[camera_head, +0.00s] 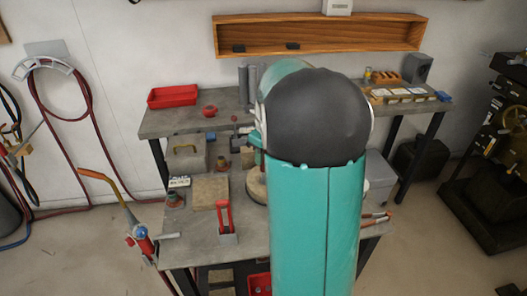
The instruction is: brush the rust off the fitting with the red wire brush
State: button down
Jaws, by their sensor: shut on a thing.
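My teal arm with its dark rounded joint fills the middle of the view and hides part of the bench. My gripper is not visible, and I cannot see what lies behind the arm. I cannot make out the red wire brush with certainty. A red upright piece with two prongs (225,217) stands on a small grey block at the bench's front. A small rusty-brown fitting (223,161) stands left of the arm, and another reddish-brown round part (174,200) sits near the left edge. I cannot tell which one is the task's fitting.
A wooden shelf (320,36) hangs behind. An orange-and-red torch (137,232) stands at the left edge.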

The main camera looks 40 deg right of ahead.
jog(key=shift+a, duration=0.1)
jog(key=shift+r, duration=3.5)
jog(key=s+d+t+y, duration=0.1)
jog(key=s+d+y, duration=0.1)
jog(key=s+d, duration=0.3)
notch_tip(320, 180, down, 6)
jog(key=shift+d+f, duration=0.1)
jog(key=shift+f, duration=0.45)
